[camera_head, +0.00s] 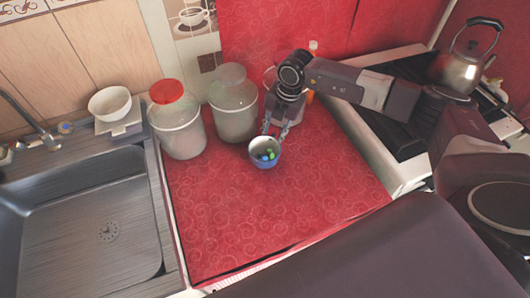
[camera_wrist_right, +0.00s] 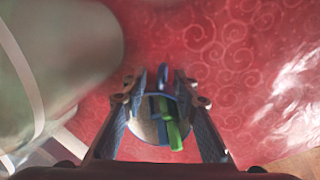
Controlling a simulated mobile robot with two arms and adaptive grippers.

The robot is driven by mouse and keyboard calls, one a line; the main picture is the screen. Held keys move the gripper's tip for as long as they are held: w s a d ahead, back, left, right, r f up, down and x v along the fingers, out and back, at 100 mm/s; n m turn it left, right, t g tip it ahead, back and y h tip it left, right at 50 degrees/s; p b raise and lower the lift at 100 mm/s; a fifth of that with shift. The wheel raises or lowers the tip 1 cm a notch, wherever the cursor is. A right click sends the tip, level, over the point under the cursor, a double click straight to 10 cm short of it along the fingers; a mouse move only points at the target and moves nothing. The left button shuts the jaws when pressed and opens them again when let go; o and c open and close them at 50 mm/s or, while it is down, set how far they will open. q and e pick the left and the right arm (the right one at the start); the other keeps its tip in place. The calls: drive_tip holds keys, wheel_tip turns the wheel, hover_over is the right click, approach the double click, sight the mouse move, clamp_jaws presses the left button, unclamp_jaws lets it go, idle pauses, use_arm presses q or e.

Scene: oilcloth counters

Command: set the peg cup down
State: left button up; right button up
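The peg cup (camera_head: 265,161) is a small cup, pale inside and bluish outside, with blue and green pegs in it. In the head view it is over the red counter, in front of the jars. My right gripper (camera_head: 276,131) reaches down to it from behind, its fingers at the cup's rim. In the right wrist view the cup (camera_wrist_right: 146,130) sits between the two fingers (camera_wrist_right: 162,100), which close on its sides. The fingers hide part of its wall. Whether its base touches the counter cannot be told. My left gripper is not in view.
A red-lidded jar (camera_head: 178,130) and a pale-lidded jar (camera_head: 234,108) stand left of and behind the cup. The red counter (camera_head: 245,220) is clear in front and to the right. A sink (camera_head: 90,225) lies left. A stove with a kettle (camera_head: 460,68) is at right.

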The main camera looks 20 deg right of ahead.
clamp_jaws()
idle(0.4)
drive_tip(key=shift+r, duration=0.15)
wheel_tip(320, 180, up, 20)
drive_tip(key=b, duration=0.3)
